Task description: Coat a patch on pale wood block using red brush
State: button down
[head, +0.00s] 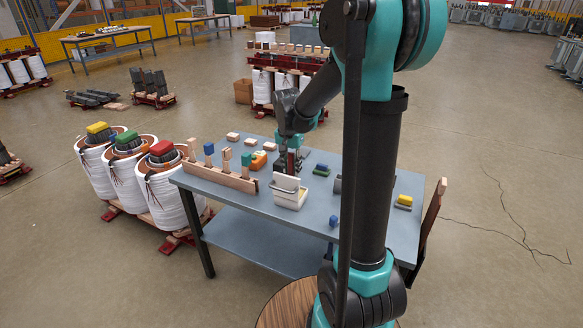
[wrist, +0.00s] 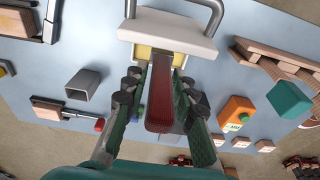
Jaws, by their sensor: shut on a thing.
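My gripper (wrist: 160,105) is shut on the red brush (wrist: 160,95), whose red handle lies between the two fingers in the wrist view. In the head view my gripper (head: 293,157) points down over the table, just behind a white container (head: 289,196). The brush's far end is at or over the container's yellow interior in the wrist view; I cannot tell whether it touches. Several pale wood blocks lie on the table, among them one (head: 233,137) at the back and one (head: 251,142) beside it. I cannot tell which is the task's block.
A wooden rack with upright blocks (head: 220,176) stands at the table's left front. Green and blue blocks (head: 321,170) lie right of my gripper. A blue block (head: 333,221) lies near the front edge. White drums (head: 168,200) stand left.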

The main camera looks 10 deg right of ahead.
aim_at(290, 155)
jog(key=shift+f, duration=0.55)
dwell(1.6)
jog(key=shift+r, duration=3.5)
